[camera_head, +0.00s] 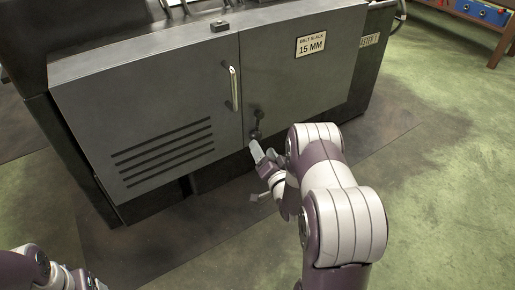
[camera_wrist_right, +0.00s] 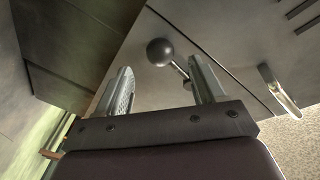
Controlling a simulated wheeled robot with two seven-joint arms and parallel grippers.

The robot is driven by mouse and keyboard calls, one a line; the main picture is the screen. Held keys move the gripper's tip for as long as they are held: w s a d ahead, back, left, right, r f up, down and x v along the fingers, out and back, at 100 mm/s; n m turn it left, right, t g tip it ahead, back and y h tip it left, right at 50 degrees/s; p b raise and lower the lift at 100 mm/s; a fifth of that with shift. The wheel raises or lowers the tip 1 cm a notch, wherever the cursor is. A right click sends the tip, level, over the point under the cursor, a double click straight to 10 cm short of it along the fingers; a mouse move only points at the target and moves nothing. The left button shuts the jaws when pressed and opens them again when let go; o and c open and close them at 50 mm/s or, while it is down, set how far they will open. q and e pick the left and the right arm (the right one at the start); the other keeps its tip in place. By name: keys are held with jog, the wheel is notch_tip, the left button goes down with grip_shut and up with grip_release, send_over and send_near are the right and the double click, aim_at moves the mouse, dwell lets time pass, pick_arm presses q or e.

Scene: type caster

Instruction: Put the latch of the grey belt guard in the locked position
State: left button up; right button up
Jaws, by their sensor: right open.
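The grey belt guard (camera_head: 185,85) is a wide cabinet front with a vertical seam. Its dark latch (camera_head: 258,117) sits low, just right of the seam. In the head view the lever appears to point down. In the right wrist view the latch shows a round black ball knob (camera_wrist_right: 161,52) on a short stem. My right gripper (camera_head: 262,154) is just below the latch. In the right wrist view, the open gripper (camera_wrist_right: 163,83) has the knob and stem in the gap beyond or between its fingers; contact is unclear. My left gripper (camera_head: 82,281) is partly in view at the lower left.
A metal handle (camera_head: 233,88) stands out from the guard above the latch. Slotted vents (camera_head: 163,152) are at left, and a "15 MM" label (camera_head: 311,45) at right. A wooden bench (camera_head: 488,25) stands at the far right. The green floor (camera_head: 450,170) at right is clear.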

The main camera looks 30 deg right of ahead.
aim_at(257, 126)
pick_arm(q)
notch_tip(257, 126, down, 3)
jog(key=shift+b, duration=0.95)
pick_arm(e)
jog(key=w, duration=0.5)
jog(key=shift+d, duration=0.35)
